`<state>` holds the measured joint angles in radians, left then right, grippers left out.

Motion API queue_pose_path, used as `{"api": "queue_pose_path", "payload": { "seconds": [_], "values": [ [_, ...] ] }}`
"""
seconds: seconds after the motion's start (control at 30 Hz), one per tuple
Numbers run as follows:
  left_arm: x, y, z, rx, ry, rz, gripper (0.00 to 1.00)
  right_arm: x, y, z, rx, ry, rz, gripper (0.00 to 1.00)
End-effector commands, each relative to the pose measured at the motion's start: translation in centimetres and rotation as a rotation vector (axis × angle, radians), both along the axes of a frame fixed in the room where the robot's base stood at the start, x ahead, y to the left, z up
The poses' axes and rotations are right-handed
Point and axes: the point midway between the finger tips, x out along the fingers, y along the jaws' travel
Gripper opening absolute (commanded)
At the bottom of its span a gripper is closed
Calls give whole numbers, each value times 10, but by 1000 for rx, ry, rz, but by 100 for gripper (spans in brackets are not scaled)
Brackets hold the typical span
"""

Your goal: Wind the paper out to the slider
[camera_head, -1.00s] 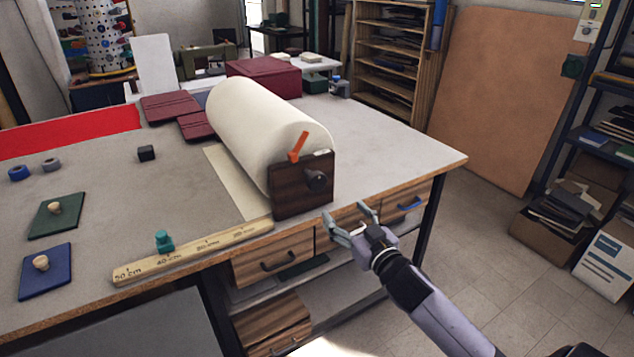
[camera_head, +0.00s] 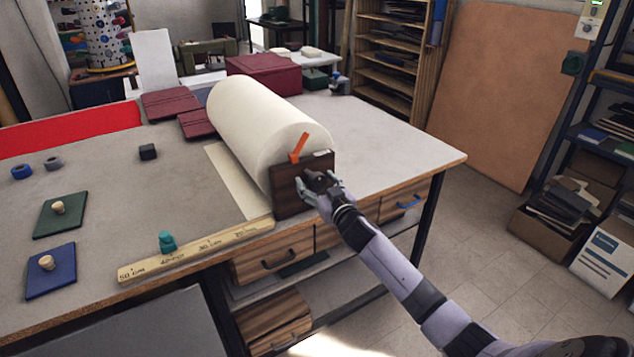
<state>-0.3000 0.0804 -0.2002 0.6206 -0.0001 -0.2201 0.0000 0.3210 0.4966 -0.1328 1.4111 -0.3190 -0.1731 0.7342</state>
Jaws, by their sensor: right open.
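The large cream paper roll (camera_head: 255,115) lies on the table, with a flat strip of paper (camera_head: 232,180) out on the table to its left. A dark wooden end block (camera_head: 288,190) stands at the roll's near end, with an orange pointer (camera_head: 299,147) on top. A dark knob (camera_head: 317,181) sits on the block's face. My right gripper (camera_head: 320,190) is open, its fingers around or right beside the knob; contact cannot be told. The teal slider (camera_head: 167,242) sits on the wooden ruler (camera_head: 212,248) along the front edge, left of the paper strip. My left gripper is not in view.
Green (camera_head: 61,214) and blue (camera_head: 50,270) boards with knobs lie at the left. A small black cube (camera_head: 148,151) lies left of the roll. Maroon folders (camera_head: 171,103) and a maroon box (camera_head: 263,78) are at the back. The table right of the roll is clear.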

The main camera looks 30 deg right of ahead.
Motion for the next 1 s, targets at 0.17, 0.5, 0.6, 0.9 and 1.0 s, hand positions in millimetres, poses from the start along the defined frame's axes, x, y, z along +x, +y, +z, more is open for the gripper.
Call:
{"api": "queue_pose_path", "payload": {
  "seconds": [0.17, 0.5, 0.6, 0.9, 1.0],
  "values": [
    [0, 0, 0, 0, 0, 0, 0, 0, 0, 0, 0, 0, 1, 66],
    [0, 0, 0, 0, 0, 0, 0, 0, 0, 0, 0, 1, 0, 48],
    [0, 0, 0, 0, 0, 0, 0, 0, 0, 0, 0, 0, 0, 41],
    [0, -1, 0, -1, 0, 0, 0, 0, 0, 0, 0, 1, 0, 21],
    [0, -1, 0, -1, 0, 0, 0, 0, 0, 0, 0, 1, 0, 14]
  ]
}}
